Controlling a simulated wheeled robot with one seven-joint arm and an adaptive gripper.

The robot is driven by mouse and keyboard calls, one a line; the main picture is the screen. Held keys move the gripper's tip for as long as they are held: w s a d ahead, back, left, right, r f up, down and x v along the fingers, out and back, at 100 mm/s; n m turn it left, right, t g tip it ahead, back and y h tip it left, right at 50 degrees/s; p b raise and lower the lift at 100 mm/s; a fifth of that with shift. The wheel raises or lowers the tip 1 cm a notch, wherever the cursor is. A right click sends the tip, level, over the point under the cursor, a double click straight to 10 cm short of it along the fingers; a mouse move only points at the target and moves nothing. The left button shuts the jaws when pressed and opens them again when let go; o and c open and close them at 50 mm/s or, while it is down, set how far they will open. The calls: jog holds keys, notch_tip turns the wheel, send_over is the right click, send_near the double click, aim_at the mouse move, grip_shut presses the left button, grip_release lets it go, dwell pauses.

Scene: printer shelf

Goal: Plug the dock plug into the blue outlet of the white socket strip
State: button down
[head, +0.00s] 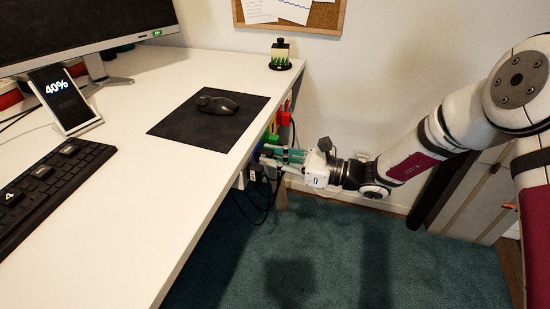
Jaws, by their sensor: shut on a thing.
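My gripper (277,157) reaches in from the right at the side of the desk, below the desktop's right edge. Its fingers point left and are shut on what appears to be the dock plug, which is too small and covered to make out. A white boxy part (241,179), perhaps the end of the white socket strip, shows just under the desk edge. Dark plugs and cables (262,177) crowd beside it, close to my fingertips. The blue outlet cannot be told apart here, and I cannot tell whether the plug touches it.
Red, green and yellow items (284,117) sit by the desk edge just behind my gripper. Black cables (255,208) hang below. The white desk (190,185) carries a mouse on a black mat (180,128), a keyboard (52,185) and a phone (63,98). Carpet right of the desk is clear.

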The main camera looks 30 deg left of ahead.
jog(key=shift+a, duration=0.25)
jog(key=c, duration=1.4)
grip_release()
